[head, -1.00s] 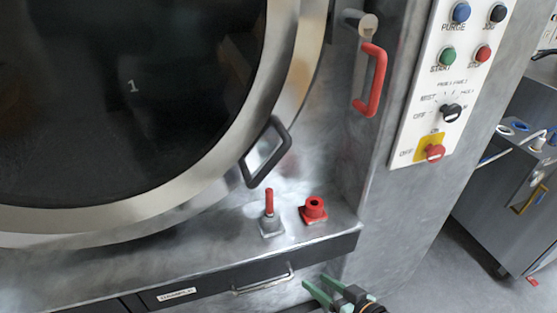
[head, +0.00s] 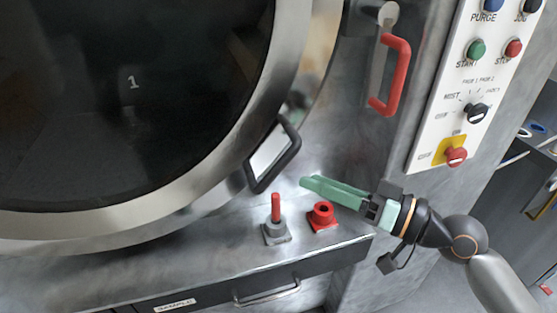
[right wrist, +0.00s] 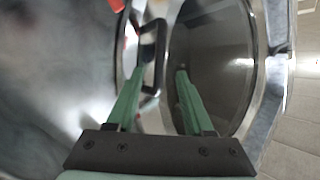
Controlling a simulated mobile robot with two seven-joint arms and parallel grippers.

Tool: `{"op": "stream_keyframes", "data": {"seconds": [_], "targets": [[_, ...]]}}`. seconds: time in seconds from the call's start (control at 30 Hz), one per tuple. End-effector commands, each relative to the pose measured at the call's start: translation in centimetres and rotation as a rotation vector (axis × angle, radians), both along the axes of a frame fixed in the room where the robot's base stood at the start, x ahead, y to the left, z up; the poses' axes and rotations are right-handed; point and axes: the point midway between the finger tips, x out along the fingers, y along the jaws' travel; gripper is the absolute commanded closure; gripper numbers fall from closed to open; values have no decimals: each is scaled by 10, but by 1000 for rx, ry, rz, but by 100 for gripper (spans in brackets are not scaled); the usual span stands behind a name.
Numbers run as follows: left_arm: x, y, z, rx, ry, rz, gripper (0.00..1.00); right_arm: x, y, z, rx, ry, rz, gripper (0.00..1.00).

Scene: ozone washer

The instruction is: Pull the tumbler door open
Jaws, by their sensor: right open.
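The round tumbler door (head: 225,205) with dark glass marked "1" fills the left of the head view. Its black loop handle (head: 287,155) sits at the door's lower right rim. My right gripper (head: 305,183) has green fingers and is just to the right of the handle, apart from it and empty. In the right wrist view the handle (right wrist: 160,60) lies ahead, between and beyond the open fingers (right wrist: 158,80), with the door glass (right wrist: 215,65) behind. My left gripper is not in view.
A red lever handle (head: 404,75) is on the panel above my right gripper. A red-tipped peg (head: 276,210) and a red knob (head: 322,214) stand on the ledge below it. A white control panel (head: 425,130) is at the right. A drawer handle (head: 267,293) is below.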

Motion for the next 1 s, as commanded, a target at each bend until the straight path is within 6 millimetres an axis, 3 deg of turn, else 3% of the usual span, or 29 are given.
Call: {"op": "stream_keyframes", "data": {"seconds": [0.2,0.4,0.87,1.0], "targets": [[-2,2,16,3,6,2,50,22,38,4,4,1,2,48],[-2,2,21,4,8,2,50,37,63,2,2,1,0,48],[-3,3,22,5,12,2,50,44,74,-1,-1,-1,-1,48],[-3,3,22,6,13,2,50,44,74,-1,-1,0,-2,61]]}}
